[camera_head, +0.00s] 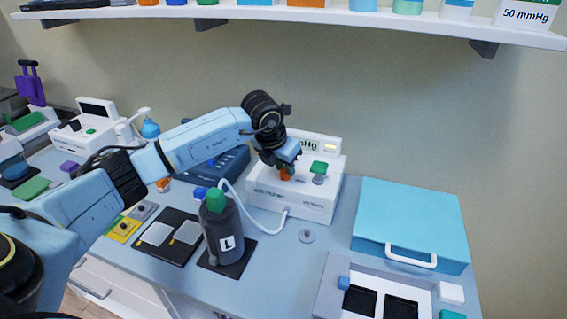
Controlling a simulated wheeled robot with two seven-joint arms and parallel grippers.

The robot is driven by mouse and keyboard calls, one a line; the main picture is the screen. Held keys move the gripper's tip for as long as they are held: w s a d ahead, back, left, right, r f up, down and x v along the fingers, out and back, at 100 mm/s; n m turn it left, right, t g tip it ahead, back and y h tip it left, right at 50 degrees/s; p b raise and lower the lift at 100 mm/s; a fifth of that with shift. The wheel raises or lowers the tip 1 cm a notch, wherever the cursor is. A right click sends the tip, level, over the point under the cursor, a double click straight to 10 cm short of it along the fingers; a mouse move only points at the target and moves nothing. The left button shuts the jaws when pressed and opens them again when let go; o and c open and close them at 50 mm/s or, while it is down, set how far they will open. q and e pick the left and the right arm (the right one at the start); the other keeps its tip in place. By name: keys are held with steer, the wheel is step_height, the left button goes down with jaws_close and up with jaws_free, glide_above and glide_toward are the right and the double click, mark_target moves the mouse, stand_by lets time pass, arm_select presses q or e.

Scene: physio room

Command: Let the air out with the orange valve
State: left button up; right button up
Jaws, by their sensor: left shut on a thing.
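The orange valve (285,174) is on the front top of a white pump unit (306,205) in the middle of the table. My left gripper (285,166) comes down over the valve and is shut on it, hiding most of it. A green knob (319,168) stands on the unit to the right of the valve. The unit's display (310,147) is partly hidden behind my wrist. A dark bottle (222,234) with a green cap and an L label stands in front, and a white hose runs beside it to the unit. My right gripper is not in view.
A blue case (412,219) with a white handle lies at the right, behind a grey tray (328,296). A small grey ring (306,236) lies in front of the unit. A dark mat with two light pads (157,234) is left of the bottle. A shelf (300,16) hangs above.

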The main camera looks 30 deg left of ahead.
arm_select(q)
steer(key=shift+d+n+y, duration=0.15)
steer(key=shift+n+y, duration=0.55)
steer(key=shift+n, duration=0.9)
steer(key=o, duration=0.6)
steer(key=shift+o, duration=0.2)
steer(key=v, duration=1.3)
steer(key=shift+r, duration=0.3)
